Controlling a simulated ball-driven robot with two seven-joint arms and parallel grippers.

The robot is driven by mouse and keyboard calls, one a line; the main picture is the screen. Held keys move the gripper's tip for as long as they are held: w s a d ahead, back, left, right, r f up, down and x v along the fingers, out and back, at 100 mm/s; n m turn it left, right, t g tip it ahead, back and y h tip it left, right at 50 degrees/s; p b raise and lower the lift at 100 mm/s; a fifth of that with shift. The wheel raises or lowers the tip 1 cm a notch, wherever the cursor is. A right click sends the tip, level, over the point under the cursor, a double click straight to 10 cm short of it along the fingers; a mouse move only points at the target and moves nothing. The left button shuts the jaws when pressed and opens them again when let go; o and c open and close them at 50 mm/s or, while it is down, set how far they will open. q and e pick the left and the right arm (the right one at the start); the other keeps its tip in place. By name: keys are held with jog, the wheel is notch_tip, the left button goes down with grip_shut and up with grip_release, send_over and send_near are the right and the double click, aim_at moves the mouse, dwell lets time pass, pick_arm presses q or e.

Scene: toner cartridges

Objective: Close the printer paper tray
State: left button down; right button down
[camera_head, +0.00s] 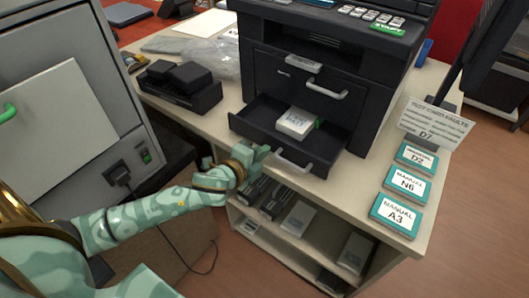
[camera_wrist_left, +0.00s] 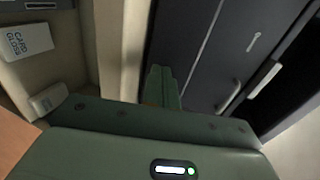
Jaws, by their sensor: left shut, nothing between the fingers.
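The dark printer (camera_head: 335,50) stands on a light counter. Its lower paper tray (camera_head: 326,160) is pulled out, with a white pack (camera_head: 295,122) and a bit of green inside. A pale handle (camera_head: 293,163) is on the tray's front. My left gripper (camera_head: 262,153) is shut and empty, at the left part of the tray front, left of the handle; I cannot tell whether it touches. In the left wrist view its closed fingers (camera_wrist_left: 162,86) point toward dark printer panels (camera_wrist_left: 215,50) with handles. My right gripper is not in view.
Several manual boxes (camera_head: 409,183) and a sign (camera_head: 436,122) are on the counter at right. A black tray of dark blocks (camera_head: 180,88) is at left. Shelves below hold boxes (camera_head: 298,218). A grey cabinet (camera_head: 75,85) stands at far left.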

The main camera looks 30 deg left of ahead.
aim_at(291, 120)
pick_arm(q)
jog(key=shift+w, duration=0.35)
jog(key=shift+w, duration=0.1)
jog(key=w, duration=0.9)
jog(key=w+d, duration=0.1)
jog(key=w, duration=0.3)
jog(key=shift+w+d, duration=0.1)
jog(key=shift+w, duration=0.2)
jog(key=shift+r, duration=0.25)
